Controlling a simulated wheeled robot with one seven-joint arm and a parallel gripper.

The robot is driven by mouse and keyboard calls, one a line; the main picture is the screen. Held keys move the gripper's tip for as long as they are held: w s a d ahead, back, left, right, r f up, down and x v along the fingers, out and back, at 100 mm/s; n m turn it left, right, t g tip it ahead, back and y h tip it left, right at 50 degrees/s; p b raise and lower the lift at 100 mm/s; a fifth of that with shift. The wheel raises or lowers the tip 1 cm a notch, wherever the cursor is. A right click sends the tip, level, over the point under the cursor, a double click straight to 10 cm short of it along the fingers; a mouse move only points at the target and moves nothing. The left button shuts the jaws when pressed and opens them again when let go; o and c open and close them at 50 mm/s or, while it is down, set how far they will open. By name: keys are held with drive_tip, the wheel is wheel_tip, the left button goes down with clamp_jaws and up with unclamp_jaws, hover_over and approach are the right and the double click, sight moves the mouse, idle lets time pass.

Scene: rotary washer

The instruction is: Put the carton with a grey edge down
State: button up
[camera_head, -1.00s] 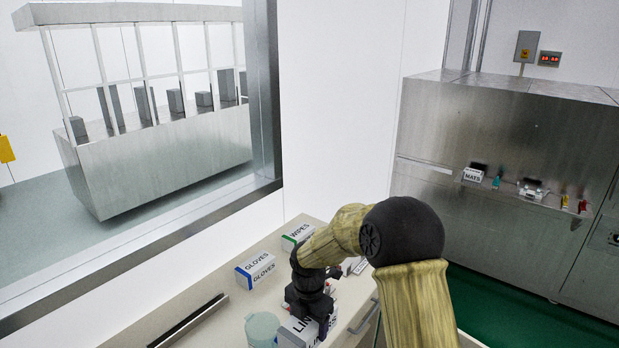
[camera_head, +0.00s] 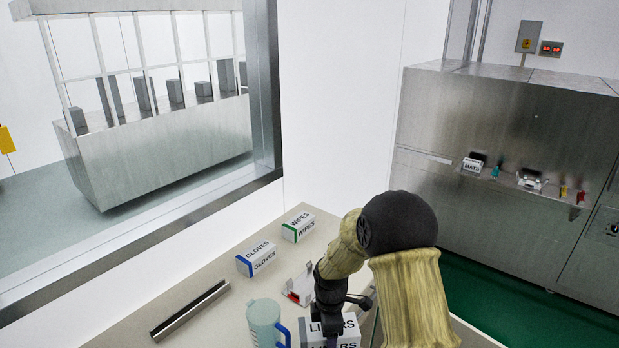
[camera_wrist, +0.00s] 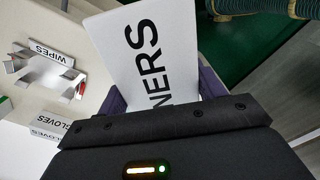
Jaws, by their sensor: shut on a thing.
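A white carton lettered LINERS (camera_head: 346,340) is at the bottom of the head view, cut off by the frame's lower edge. It fills the upper middle of the wrist view (camera_wrist: 150,45), between the purple fingers. My gripper (camera_head: 329,308) is shut on this carton, with a finger on either side of it in the wrist view (camera_wrist: 162,92). The carton's coloured edge is hard to make out. Its underside is hidden, so I cannot tell whether it touches the counter.
A window wall borders the counter's far side.

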drive_tip(key=s+d+f+m, duration=0.3)
drive_tip(key=d+f+m, duration=0.7)
drive_tip(key=m, duration=0.9)
wheel_tip(320, 180, down, 2)
drive_tip(key=shift+d+f, duration=0.1)
drive_tip(key=shift+d, duration=0.15)
drive_tip(key=shift+w, duration=0.1)
wheel_tip(320, 180, down, 6)
drive_tip(key=b, duration=0.6)
idle(0.6)
